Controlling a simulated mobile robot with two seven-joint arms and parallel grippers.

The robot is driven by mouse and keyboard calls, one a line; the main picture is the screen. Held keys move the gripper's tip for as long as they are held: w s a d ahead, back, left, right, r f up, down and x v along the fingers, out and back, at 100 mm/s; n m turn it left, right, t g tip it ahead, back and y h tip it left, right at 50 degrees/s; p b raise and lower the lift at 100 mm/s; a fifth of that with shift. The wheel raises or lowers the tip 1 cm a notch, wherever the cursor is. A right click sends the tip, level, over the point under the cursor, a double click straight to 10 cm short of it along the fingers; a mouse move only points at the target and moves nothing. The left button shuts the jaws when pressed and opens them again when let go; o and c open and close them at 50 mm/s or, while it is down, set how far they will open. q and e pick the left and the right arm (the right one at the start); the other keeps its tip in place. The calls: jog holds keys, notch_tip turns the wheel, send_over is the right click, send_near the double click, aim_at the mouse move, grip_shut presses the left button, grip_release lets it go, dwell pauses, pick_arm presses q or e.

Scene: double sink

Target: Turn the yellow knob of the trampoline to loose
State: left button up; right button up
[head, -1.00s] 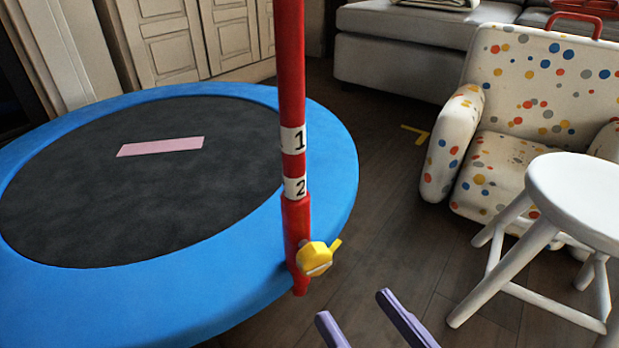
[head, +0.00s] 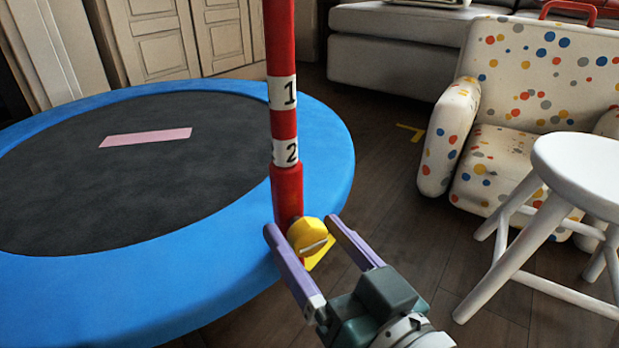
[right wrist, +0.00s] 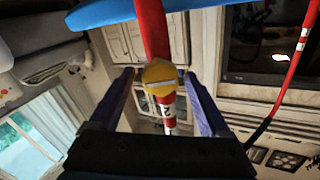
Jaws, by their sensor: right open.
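The yellow knob (head: 308,237) sits low on the red post (head: 287,190) at the near right edge of the blue-rimmed trampoline (head: 120,270). In the head view its pointed tab now points down and right. My right gripper (head: 302,228) is open, with its two purple fingers on either side of the knob. I cannot tell whether they touch it. In the right wrist view the knob (right wrist: 160,73) shows between the fingers, in front of the red post. My left gripper is not in view.
A white stool (head: 575,165) stands at the right, before a spotted white armchair (head: 500,150). A grey sofa (head: 400,62) and pale cabinet doors (head: 160,70) are at the back. Dark wooden floor (head: 420,270) is bare between trampoline and stool.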

jog(key=shift+w, duration=0.1)
jog(key=c, duration=0.5)
grip_shut()
